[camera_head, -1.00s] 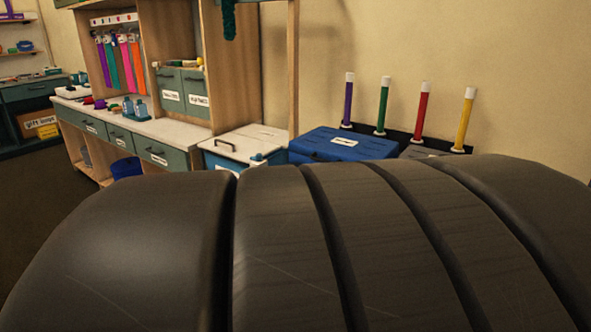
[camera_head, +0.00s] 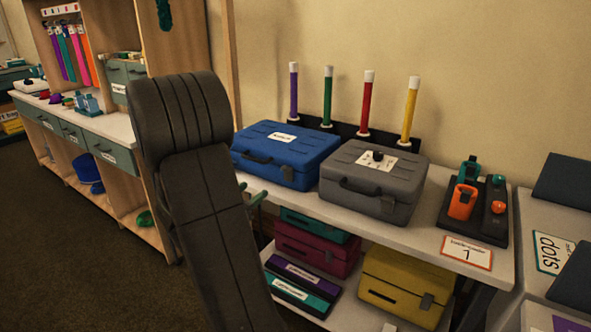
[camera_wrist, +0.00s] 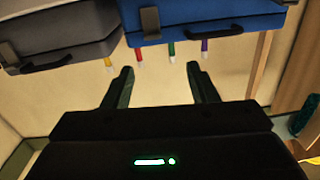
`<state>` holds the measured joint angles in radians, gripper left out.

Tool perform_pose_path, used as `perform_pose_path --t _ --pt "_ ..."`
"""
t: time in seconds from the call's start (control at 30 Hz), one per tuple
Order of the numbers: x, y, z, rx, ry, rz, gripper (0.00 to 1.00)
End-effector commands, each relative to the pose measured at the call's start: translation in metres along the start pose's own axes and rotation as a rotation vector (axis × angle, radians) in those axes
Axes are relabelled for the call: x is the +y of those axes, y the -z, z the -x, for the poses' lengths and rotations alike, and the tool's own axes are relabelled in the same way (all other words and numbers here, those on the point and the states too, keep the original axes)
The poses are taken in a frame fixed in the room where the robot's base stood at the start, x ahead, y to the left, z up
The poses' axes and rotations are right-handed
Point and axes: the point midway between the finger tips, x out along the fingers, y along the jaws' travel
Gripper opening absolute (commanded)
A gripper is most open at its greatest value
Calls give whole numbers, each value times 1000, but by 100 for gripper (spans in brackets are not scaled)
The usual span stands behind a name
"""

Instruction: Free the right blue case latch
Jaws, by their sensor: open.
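The blue case (camera_head: 285,145) lies closed on the bench, with a white label on its lid. Its right latch (camera_head: 287,174) is on the front face, right of the dark handle (camera_head: 257,158). The wrist view appears upside down; there the blue case (camera_wrist: 195,28) is at the top and the same latch (camera_wrist: 150,22) is left of its handle. My gripper (camera_wrist: 160,69) is open and empty, its fingertips apart from the case in that view. In the head view my arm hides most of the gripper; a green finger part (camera_head: 257,198) shows below the case.
A grey case (camera_head: 372,180) stands right of the blue one. Coloured tubes (camera_head: 364,102) stand behind them. A tool rack (camera_head: 475,210) is at the bench's right end. Yellow (camera_head: 405,285) and magenta (camera_head: 315,250) cases fill the shelf below. A wooden post (camera_head: 222,60) rises at left.

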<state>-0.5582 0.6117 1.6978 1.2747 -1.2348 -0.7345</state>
Motion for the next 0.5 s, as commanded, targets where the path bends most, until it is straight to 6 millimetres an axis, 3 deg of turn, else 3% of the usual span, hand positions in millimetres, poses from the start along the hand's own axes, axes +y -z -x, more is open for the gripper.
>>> perform_pose_path --t 0.13,0.27,0.5 --pt "-1 -3 4 18 -55 47 53" --pt "1 -3 -6 21 -65 52 53" --pt "4 -2 -51 21 -65 50 53"
